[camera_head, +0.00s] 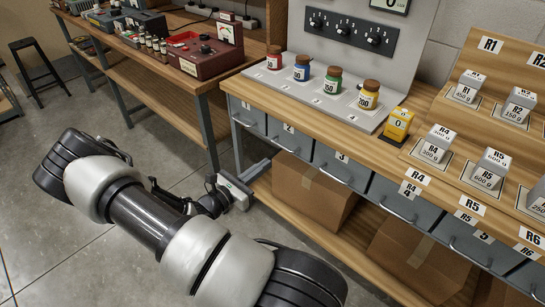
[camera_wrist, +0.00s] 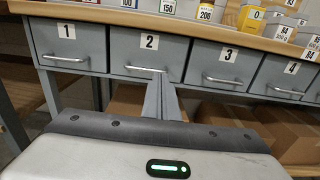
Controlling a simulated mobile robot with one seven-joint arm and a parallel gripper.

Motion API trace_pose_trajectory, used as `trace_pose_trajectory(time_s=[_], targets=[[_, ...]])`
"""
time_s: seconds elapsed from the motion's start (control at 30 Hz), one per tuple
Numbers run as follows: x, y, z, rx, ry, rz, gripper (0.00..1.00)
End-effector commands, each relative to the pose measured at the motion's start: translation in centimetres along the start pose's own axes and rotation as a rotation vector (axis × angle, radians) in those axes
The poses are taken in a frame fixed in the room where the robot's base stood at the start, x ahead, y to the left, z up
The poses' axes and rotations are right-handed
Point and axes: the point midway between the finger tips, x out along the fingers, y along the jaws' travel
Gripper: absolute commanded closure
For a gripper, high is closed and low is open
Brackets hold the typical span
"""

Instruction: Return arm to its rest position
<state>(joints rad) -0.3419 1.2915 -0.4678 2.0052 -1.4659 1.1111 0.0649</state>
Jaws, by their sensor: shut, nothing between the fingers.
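My arm stretches across the lower left of the head view, low in front of the workbench. My gripper (camera_head: 257,170) is near the bench's left leg, below the bench top and in front of the drawers. In the wrist view my gripper (camera_wrist: 160,80) points at the drawer fronts, with its fingers together and nothing between them. The fingertips appear against the drawer labelled 2 (camera_wrist: 122,52); whether they touch it I cannot tell.
The wooden bench top (camera_head: 290,97) carries several coloured jars, a yellow block (camera_head: 397,124) and labelled weights. Cardboard boxes (camera_head: 305,192) lie on the lower shelf. Another bench with a red instrument (camera_head: 207,54) stands at the back left. Open floor (camera_head: 60,230) surrounds my arm.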

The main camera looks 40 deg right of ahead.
Motion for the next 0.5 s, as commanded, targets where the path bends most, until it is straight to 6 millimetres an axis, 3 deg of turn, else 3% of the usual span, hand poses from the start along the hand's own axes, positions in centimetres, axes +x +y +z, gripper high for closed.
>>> trace_pose_trajectory(time_s=[0.37,0.5], targets=[[-0.9,0.0,0.1,0.003,0.003,-0.003,1.0],[-1.4,-0.6,1.4,0.078,0.044,-0.066,1.0]])
